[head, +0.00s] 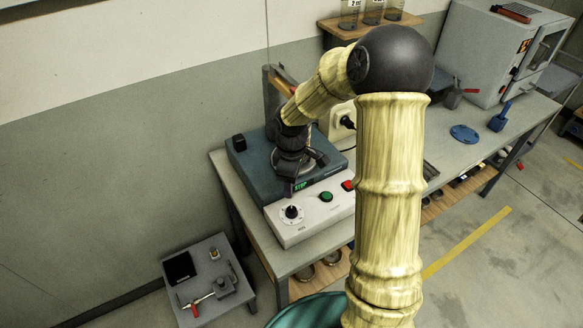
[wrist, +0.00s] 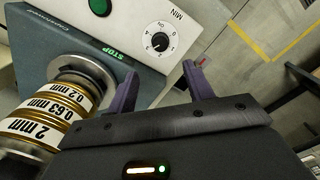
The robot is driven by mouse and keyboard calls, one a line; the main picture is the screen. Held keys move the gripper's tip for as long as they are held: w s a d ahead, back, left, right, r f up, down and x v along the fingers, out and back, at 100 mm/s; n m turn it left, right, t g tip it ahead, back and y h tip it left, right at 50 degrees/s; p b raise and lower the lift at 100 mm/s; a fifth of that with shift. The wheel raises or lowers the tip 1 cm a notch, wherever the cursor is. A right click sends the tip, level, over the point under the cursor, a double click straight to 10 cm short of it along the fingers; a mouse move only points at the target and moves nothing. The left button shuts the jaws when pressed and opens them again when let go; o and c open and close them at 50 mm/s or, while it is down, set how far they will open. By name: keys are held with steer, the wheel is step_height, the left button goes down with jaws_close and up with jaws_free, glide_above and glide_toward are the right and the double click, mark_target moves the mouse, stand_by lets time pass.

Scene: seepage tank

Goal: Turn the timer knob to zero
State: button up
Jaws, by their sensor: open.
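The timer knob (head: 291,212) is a black round knob on a white numbered dial, on the sloping pale front panel of a blue-grey machine (head: 246,155). In the wrist view the knob (wrist: 160,42) is unobstructed, with MIN printed beside its dial. Its exact setting is too small to read. My gripper (wrist: 160,72) is open, with its two purple fingers apart and nothing between them. The knob shows beyond the fingertips, roughly midway between them, apart from both. In the head view my arm hides part of the machine.
A green button (head: 326,197) and a red button (head: 348,185) sit right of the knob. A green STOP display (wrist: 122,55) lies above the panel. A brass sieve stack (wrist: 48,112) stands close beside my gripper. A low stand (head: 208,275) is at the lower left.

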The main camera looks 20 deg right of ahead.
step_height(320, 180, up, 5)
steer(key=shift+r, duration=0.15)
steer(key=shift+s, duration=0.1)
stand_by(0.4)
steer(key=s+m+t, duration=0.2)
steer(key=s+m, duration=1)
steer(key=s, duration=0.3)
steer(key=shift+s+r+t, duration=0.15)
steer(key=shift+r+t, duration=0.1)
steer(key=shift+t, duration=0.05)
steer(key=c, duration=0.3)
steer(key=shift+c, duration=0.2)
